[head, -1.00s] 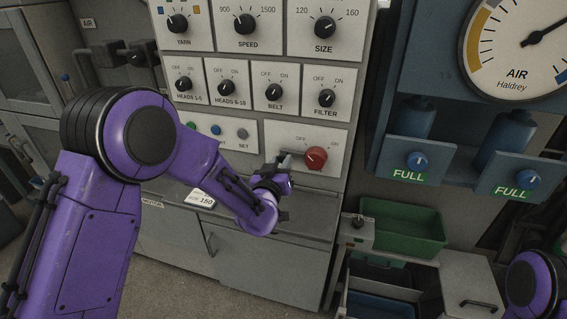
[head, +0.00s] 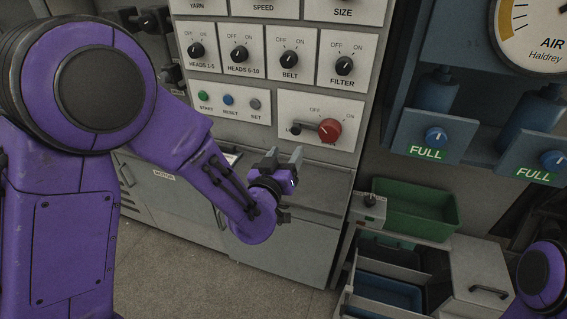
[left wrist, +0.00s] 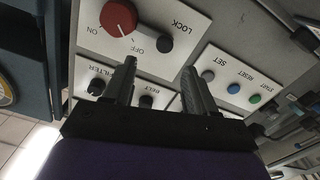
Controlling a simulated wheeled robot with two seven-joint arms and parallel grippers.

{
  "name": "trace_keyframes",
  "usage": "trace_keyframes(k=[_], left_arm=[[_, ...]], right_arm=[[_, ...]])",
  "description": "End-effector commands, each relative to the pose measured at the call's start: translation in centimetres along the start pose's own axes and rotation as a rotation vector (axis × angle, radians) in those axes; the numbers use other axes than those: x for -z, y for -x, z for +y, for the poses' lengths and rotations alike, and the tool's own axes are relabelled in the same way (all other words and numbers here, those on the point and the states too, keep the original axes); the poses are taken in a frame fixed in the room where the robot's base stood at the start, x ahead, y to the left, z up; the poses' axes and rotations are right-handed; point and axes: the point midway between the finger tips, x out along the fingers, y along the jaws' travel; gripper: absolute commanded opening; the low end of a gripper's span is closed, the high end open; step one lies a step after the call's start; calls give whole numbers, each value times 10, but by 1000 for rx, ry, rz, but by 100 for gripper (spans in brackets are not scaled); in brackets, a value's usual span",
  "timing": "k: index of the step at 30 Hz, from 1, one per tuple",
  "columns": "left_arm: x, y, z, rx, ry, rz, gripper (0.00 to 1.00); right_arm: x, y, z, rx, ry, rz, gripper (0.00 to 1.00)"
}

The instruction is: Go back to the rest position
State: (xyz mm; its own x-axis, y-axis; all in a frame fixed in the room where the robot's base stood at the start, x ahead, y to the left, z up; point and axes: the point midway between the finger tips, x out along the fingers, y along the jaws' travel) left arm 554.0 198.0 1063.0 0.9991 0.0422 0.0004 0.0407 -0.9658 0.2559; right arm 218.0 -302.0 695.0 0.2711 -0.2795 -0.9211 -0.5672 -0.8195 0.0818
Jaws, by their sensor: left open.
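My left gripper (head: 284,158) is in front of the control panel, a little below and left of the red rotary switch (head: 329,130). Its two fingers are apart with nothing between them. In the left wrist view the open fingers (left wrist: 160,85) point toward the panel, with the red switch (left wrist: 119,17) and a black knob marked LOCK (left wrist: 165,43) beyond them. The fingers look clear of the switch. In the head view, part of my right arm (head: 541,275) shows at the lower right edge; its gripper is out of the picture.
Green, blue and grey buttons (head: 228,100) sit on the panel beside the switch, under a row of knobs (head: 290,58). A green bin (head: 415,205) and open drawers stand at the right. Blue air units (head: 437,95) hang above. Floor is bare in front of the cabinets.

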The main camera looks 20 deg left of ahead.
Motion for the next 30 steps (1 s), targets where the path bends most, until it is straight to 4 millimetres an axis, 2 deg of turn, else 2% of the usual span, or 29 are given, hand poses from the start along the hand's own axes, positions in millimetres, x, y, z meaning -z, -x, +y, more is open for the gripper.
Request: trace_keyframes(k=[5,18,20,23,25,27,29,30], left_arm=[[0,14,0,1,-1,0,56],[0,14,0,0,10,-2,56],[-7,15,-2,8,51,-37,56],[-56,28,-36,107,111,-181,56],[-106,48,-65,191,134,-307,56],[-155,77,-94,279,145,-436,56],[-193,106,-116,353,147,-542,56],[-217,129,-131,404,144,-611,56]], right_arm=[[-2,-4,0,0,0,0,43],[-1,-3,0,0,0,0,43],[-1,-3,0,0,0,0,43],[-2,-4,0,0,0,0,43],[-2,-4,0,0,0,0,43],[-2,-5,0,0,0,0,43],[-2,-5,0,0,0,0,43],[-2,-5,0,0,0,0,43]])
